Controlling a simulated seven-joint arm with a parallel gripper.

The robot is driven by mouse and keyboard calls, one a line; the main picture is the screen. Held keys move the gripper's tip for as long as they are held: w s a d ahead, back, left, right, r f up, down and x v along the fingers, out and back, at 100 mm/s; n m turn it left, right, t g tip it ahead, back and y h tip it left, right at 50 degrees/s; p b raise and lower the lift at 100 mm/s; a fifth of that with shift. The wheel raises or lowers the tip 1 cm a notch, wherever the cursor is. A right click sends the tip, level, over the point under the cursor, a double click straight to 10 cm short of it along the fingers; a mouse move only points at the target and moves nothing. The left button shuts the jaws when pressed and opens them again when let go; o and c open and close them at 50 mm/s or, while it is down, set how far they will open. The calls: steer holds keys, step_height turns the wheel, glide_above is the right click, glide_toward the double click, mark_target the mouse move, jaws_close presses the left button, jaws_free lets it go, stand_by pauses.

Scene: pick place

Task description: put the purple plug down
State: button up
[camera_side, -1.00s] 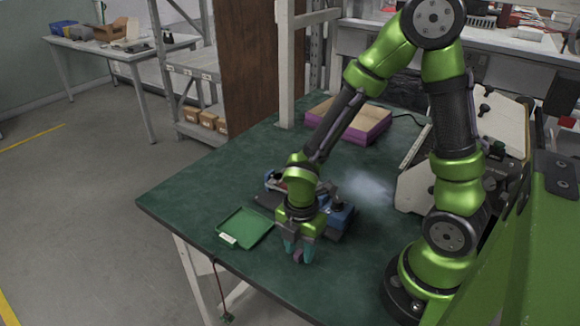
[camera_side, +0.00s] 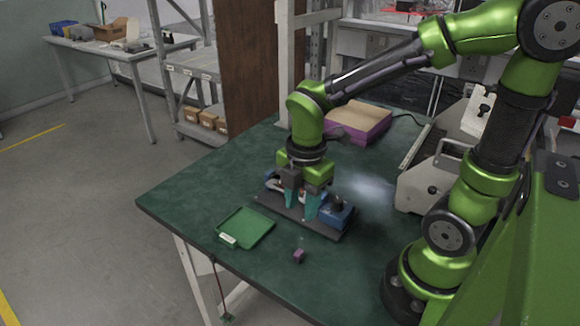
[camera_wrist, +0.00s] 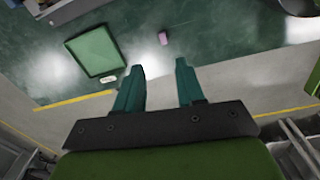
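The purple plug (camera_side: 299,255) is a small block lying on the green table top, near its front edge and to the right of the green tray (camera_side: 262,239). The plug also shows in the wrist view (camera_wrist: 163,38), apart from the fingers.
A dark fixture plate with blue blocks (camera_side: 338,213) stands behind the plug, close to my gripper. A purple-sided box (camera_side: 352,124) lies at the back of the table. The table's front edge is near the plug.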

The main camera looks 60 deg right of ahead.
step_height(320, 180, up, 10)
steer(key=s+d+m+t+y, duration=0.2)
steer(key=m+t, duration=0.4)
steer(key=m, duration=1.4)
steer(key=shift+s+r+m+t, duration=0.2)
steer(key=shift+m+t, duration=0.2)
steer(key=shift+o, duration=0.2)
steer(key=shift+d, duration=0.1)
